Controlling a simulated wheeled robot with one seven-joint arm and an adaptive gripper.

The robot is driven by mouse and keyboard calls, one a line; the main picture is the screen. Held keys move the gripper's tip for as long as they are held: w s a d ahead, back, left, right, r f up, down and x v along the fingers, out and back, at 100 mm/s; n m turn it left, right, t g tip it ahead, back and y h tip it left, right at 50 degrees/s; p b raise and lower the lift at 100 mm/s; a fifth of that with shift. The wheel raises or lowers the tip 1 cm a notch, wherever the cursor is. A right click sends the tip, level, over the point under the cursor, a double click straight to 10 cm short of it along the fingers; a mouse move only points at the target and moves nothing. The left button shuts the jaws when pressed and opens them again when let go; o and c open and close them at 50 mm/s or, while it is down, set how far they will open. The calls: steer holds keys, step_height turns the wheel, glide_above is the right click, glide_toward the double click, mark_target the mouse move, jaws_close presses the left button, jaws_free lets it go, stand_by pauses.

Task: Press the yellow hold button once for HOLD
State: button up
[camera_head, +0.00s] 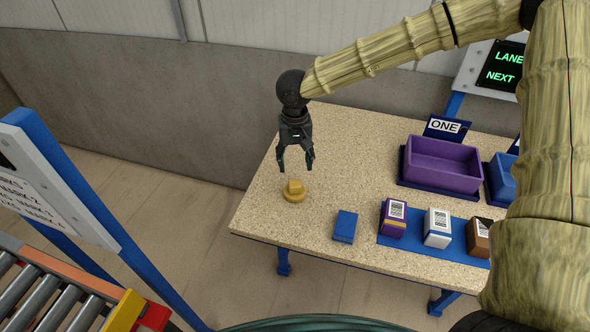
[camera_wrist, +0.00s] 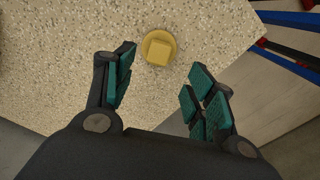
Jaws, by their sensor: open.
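The yellow hold button (camera_head: 294,191) is a square cap on a round yellow base, near the left end of the speckled table (camera_head: 258,215). It also shows in the wrist view (camera_wrist: 158,47), beyond and between my fingertips. My gripper (camera_head: 296,160) points down above the button, its fingers spread and empty. In the wrist view the gripper (camera_wrist: 160,75) has teal finger pads on both sides. A gap shows between the fingertips and the button in the head view.
A blue block (camera_head: 344,226) lies right of the button. Purple, white and brown boxes (camera_head: 437,228) stand on a blue mat. A purple bin (camera_head: 442,165) marked ONE and a blue bin (camera_head: 503,178) stand behind. A roller conveyor (camera_head: 45,300) is at lower left.

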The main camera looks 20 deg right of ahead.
steer(key=shift+r, duration=0.35)
steer(key=shift+c, duration=0.5)
jaws_close()
stand_by(0.8)
